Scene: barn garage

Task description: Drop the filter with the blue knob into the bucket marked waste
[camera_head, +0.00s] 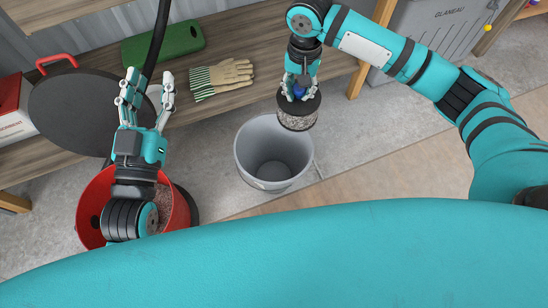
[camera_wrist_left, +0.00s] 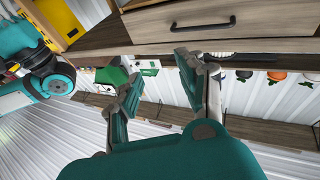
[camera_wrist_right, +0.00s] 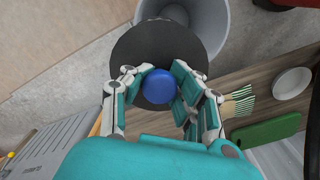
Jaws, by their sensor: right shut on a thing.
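The filter (camera_head: 297,118) has a black round top with a blue knob and a pale grey, speckled body. My right gripper (camera_head: 298,88) is shut on its blue knob (camera_wrist_right: 161,87) and holds it in the air. A grey bucket (camera_head: 243,158) stands on the floor, below and left of the filter in the head view; its rim also shows past the filter's black disc in the right wrist view (camera_wrist_right: 222,30). I cannot read any marking on it. My left gripper (camera_head: 146,88) is open and empty, raised above a red bucket.
The red bucket (camera_head: 87,215) with speckled contents stands left. A wooden bench (camera_head: 270,50) behind carries a round dark lid (camera_head: 60,112) with a red handle, a green case (camera_head: 165,42) and striped gloves (camera_head: 222,78). A grey bin (camera_head: 440,25) stands back right.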

